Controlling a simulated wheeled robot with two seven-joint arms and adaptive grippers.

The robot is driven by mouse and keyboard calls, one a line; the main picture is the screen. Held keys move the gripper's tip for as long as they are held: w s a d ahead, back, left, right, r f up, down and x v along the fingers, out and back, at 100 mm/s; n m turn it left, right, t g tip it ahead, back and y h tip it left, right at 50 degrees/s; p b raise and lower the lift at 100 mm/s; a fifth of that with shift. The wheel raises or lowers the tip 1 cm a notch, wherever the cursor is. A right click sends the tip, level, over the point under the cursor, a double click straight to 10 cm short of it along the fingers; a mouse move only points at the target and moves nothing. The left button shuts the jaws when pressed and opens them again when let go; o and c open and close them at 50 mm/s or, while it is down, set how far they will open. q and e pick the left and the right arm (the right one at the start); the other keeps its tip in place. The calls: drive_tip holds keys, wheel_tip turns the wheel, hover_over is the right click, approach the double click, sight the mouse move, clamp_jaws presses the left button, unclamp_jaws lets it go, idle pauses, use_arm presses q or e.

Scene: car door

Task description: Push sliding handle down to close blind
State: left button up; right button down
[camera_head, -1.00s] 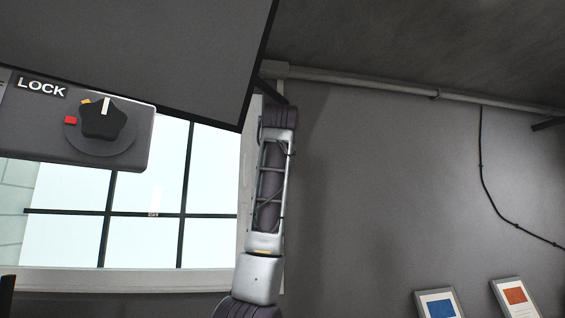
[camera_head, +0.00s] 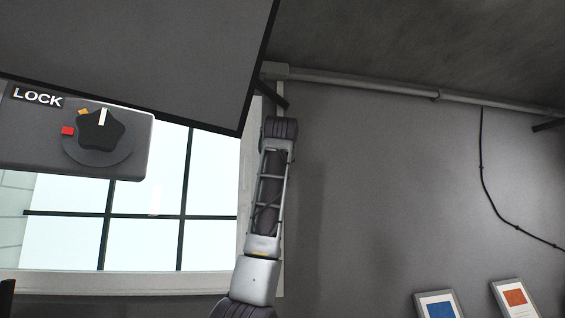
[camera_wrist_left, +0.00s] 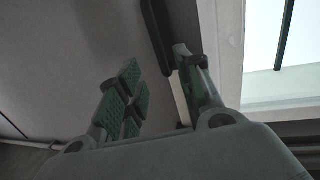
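My left arm (camera_head: 265,215) rises past the window's right side; its hand is hidden in the head view. In the left wrist view my left gripper (camera_wrist_left: 163,88) shows its green-padded fingers spread apart. A black bar (camera_wrist_left: 157,32) shows between them, close to the right finger; I cannot tell whether they touch or whether it is the sliding handle. A grey panel marked LOCK (camera_head: 75,135) with a black knob (camera_head: 101,130) stands in front of the window. A large dark grey sheet (camera_head: 130,50), possibly the blind, covers the upper left. My right gripper is not in view.
The window (camera_head: 210,190) has dark bars and a pale frame; it also shows in the left wrist view (camera_wrist_left: 265,50). A pipe (camera_head: 360,83) runs along the upper wall. A cable (camera_head: 483,170) and two framed pictures (camera_head: 437,304) are at the right.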

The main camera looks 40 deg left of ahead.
use_arm(q)
drive_tip(key=p+x, duration=0.3)
drive_tip(key=x, duration=0.6)
drive_tip(key=shift+w+a+p, duration=0.1)
drive_tip(key=shift+w+p, duration=0.05)
drive_tip(key=shift+p, duration=0.25)
drive_tip(key=shift+w+a, duration=0.2)
drive_tip(key=shift+c, duration=0.2)
drive_tip(key=c, duration=0.7)
clamp_jaws()
